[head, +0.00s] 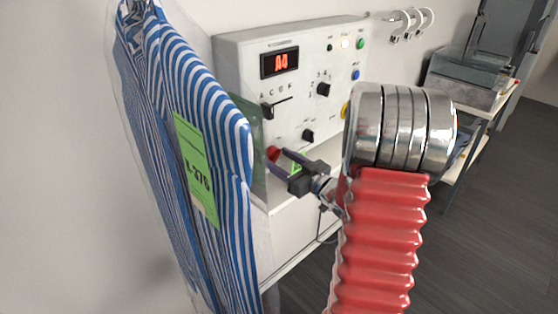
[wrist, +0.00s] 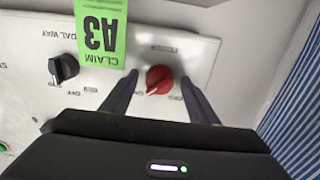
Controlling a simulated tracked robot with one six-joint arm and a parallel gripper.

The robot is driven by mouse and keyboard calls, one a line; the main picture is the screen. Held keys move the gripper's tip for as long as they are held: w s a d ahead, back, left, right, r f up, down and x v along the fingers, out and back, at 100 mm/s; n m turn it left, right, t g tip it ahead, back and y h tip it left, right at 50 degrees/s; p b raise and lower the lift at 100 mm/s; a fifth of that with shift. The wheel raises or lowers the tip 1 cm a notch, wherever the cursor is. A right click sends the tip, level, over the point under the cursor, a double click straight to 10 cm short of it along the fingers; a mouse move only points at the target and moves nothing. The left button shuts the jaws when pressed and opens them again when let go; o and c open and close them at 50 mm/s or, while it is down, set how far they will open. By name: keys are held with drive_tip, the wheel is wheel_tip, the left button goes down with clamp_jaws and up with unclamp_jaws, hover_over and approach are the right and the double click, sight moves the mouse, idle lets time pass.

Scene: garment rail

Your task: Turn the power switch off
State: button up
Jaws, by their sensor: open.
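A red rotary knob (head: 272,153) sits at the lower left of the white control panel (head: 230,60). It also shows in the wrist view (wrist: 160,78), with a pale pointer line; its label is too small to read surely. My gripper (head: 277,157) is at the knob. In the wrist view my gripper (wrist: 159,82) is open, with one dark finger on each side of the knob. Small gaps seem to show between fingers and knob; contact is unclear. The panel's display (head: 280,63) is lit and reads A4.
A green claim tag (wrist: 100,32) marked A3 hangs beside the knob, close to one finger. Black knobs (head: 323,90) and a lever (head: 268,110) are on the panel. A bagged blue-striped garment (head: 215,150) hangs close on the left. A shelf (head: 470,150) stands at the right.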

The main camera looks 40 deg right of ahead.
drive_tip(key=shift+c, duration=0.2)
drive_tip(key=c, duration=0.9)
drive_tip(key=shift+a, duration=0.25)
drive_tip(key=shift+c, duration=0.5)
drive_tip(key=shift+d, duration=0.15)
drive_tip(key=shift+n, duration=0.4)
drive_tip(key=n, duration=1.7)
